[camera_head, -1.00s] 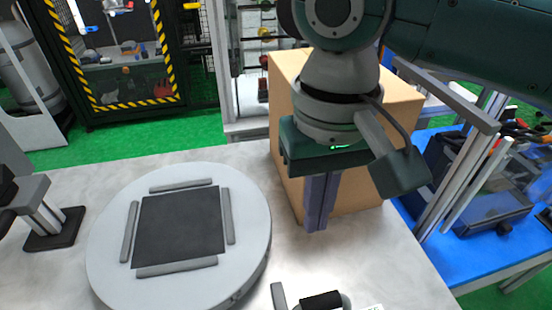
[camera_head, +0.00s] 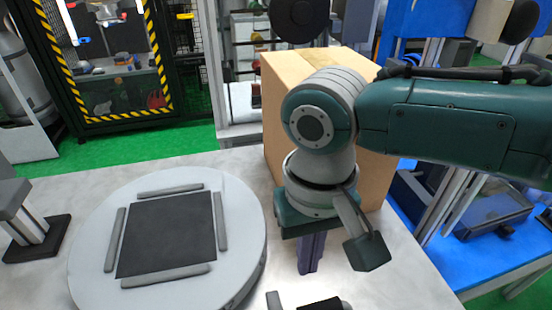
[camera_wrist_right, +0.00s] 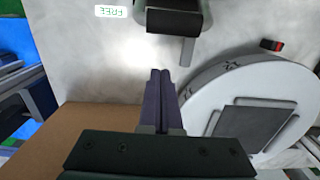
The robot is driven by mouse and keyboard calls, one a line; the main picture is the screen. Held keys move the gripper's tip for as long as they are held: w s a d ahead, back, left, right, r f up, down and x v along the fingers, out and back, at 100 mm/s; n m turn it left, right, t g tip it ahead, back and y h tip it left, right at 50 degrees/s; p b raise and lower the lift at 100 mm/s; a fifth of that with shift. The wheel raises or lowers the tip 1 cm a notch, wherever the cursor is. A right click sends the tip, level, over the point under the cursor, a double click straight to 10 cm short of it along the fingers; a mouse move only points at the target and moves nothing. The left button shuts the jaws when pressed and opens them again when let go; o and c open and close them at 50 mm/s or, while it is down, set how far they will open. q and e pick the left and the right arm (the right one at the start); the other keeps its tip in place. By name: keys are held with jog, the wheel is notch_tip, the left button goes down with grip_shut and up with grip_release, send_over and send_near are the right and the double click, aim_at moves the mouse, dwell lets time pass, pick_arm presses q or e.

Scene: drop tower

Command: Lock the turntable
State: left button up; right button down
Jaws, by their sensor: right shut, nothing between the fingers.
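The turntable is a round light-grey disc (camera_head: 243,215) with a dark square pad (camera_head: 168,235) framed by grey bars. In the right wrist view its rim (camera_wrist_right: 205,97) is at the right. A lever-like part with a black grip (camera_head: 322,304) is at the bottom edge of the head view; the grip also shows at the top of the wrist view (camera_wrist_right: 174,18). A white label reading FREE (camera_wrist_right: 124,13) lies beside it. My right gripper (camera_head: 309,268) is shut and empty, fingers down, right of the disc and apart from the grip. My left gripper is out of view.
A cardboard box (camera_head: 285,115) stands close behind my right gripper. A grey fixture on a black foot (camera_head: 38,238) stands at the left. A small black-and-red piece (camera_wrist_right: 271,45) is near the disc's rim. Bare metal table (camera_head: 385,285) lies at the right front.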

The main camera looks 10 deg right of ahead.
pick_arm(q)
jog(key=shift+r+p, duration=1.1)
jog(key=shift+p, duration=0.2)
pick_arm(e)
jog(key=shift+s+r, duration=0.15)
jog(key=shift+s, duration=0.8)
jog(key=shift+s+r, duration=0.15)
jog(key=shift+s, duration=0.8)
jog(key=shift+d, duration=0.1)
